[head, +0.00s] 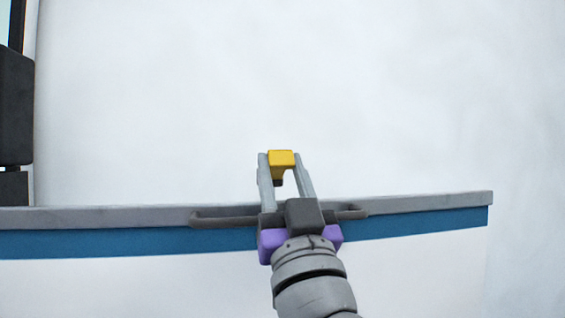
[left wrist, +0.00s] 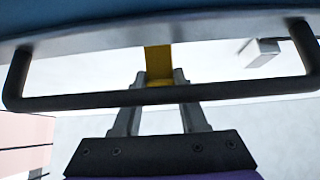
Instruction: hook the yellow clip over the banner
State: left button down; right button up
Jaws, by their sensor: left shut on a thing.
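My left gripper (head: 283,168) is shut on the yellow clip (head: 281,159). The clip sits between the fingertips, in the picture just above the top edge of the banner (head: 420,224). The banner is a wide white sheet with a blue band and a grey top rail. In the left wrist view the yellow clip (left wrist: 158,62) shows between the fingers (left wrist: 158,85), and its far end meets or passes behind the grey rail (left wrist: 80,42). I cannot tell whether clip and rail touch. My right gripper is not in view.
A dark bar (head: 222,219) with bent ends crosses near the gripper; it also crosses in front of the fingers in the left wrist view (left wrist: 90,100). A dark block-like structure (head: 15,105) stands at the far left. Space above the banner is clear.

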pick_arm(q)
jog(key=shift+f+t, duration=0.25)
jog(key=shift+t, duration=0.05)
jog(key=shift+c, duration=2.2)
grip_release()
jog(key=b+v, duration=0.2)
jog(key=v, duration=0.9)
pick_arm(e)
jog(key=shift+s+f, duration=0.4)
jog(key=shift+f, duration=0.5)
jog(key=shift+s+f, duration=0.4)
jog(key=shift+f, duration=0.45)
pick_arm(q)
jog(key=shift+w, duration=0.1)
